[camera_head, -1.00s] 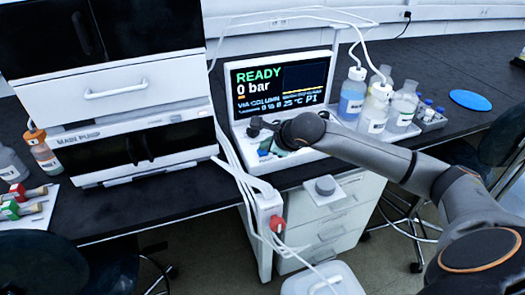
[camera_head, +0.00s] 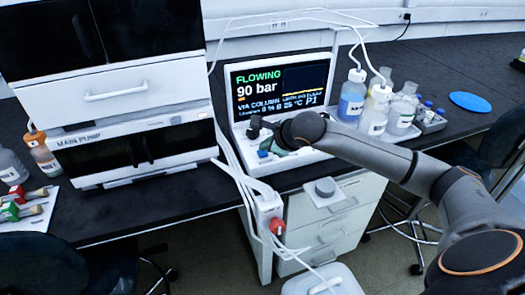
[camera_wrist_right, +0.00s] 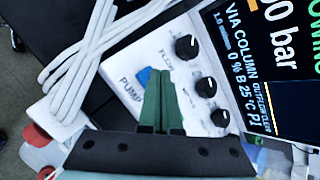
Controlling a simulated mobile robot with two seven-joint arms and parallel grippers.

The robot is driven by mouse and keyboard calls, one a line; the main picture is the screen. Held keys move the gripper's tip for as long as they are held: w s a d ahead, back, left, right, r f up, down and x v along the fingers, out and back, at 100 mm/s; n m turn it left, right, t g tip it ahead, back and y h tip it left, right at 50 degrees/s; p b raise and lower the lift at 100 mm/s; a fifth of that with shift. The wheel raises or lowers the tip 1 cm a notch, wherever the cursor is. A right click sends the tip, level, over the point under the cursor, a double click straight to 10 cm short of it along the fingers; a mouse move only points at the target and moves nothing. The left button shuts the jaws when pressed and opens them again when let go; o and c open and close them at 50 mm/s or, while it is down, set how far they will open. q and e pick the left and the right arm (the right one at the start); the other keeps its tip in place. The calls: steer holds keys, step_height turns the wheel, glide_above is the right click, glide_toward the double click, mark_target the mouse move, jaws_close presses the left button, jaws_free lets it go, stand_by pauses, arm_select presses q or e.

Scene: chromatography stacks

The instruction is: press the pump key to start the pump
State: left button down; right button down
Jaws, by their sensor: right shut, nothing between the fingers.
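The control panel (camera_head: 312,156) stands below a screen (camera_head: 280,86) that reads FLOWING and 90 bar. The blue pump key (camera_wrist_right: 144,76) shows beside the PUMP label in the right wrist view, partly hidden by my fingers. In the head view a bit of blue (camera_head: 263,154) shows at the panel's front left. My right gripper (camera_wrist_right: 158,75) is shut and empty, its green fingers together with the tips right at the blue key. I cannot tell whether they touch it. In the head view the right gripper (camera_head: 271,145) is low over the panel. My left gripper is not in view.
Black knobs (camera_wrist_right: 186,47) sit beside the key on the panel. White cables (camera_head: 236,165) run down left of the panel. Solvent bottles (camera_head: 352,96) stand to its right. The MAIN PUMP stack (camera_head: 140,160) is at the left.

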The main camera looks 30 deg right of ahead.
mark_target(266, 154)
steer(key=shift+r, duration=0.35)
steer(key=shift+r+p, duration=1.35)
steer(key=shift+r, duration=1.25)
